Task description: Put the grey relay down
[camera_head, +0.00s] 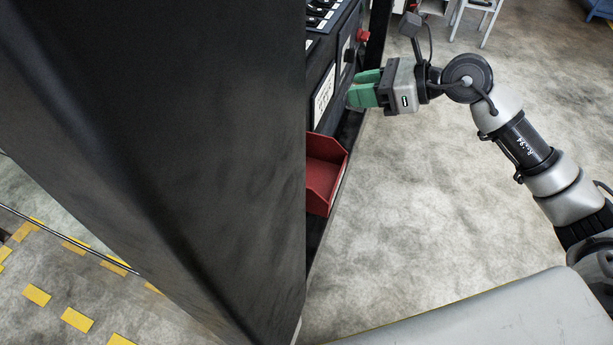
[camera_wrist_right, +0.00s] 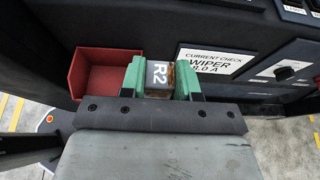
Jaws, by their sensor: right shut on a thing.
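The grey relay (camera_wrist_right: 158,76), marked R2, is between the green fingers of my right gripper (camera_wrist_right: 161,78) in the right wrist view. The gripper is shut on it. In the head view my right gripper (camera_head: 362,90) reaches left toward the dark panel, and the relay is hidden there. A red open bin (camera_head: 325,172) is mounted low on the panel, nearer to me than the gripper. In the wrist view the red bin (camera_wrist_right: 100,75) lies just left of the fingers and looks empty. My left gripper is not in view.
A large dark cab wall (camera_head: 150,130) fills the left of the head view and hides much of the panel. A white label (camera_wrist_right: 219,62) reads "CURRENT CHECK WIPER 8.0 A". A dark knob (camera_wrist_right: 284,73) is right of it. A red button (camera_head: 363,35) sits higher. Open floor lies right.

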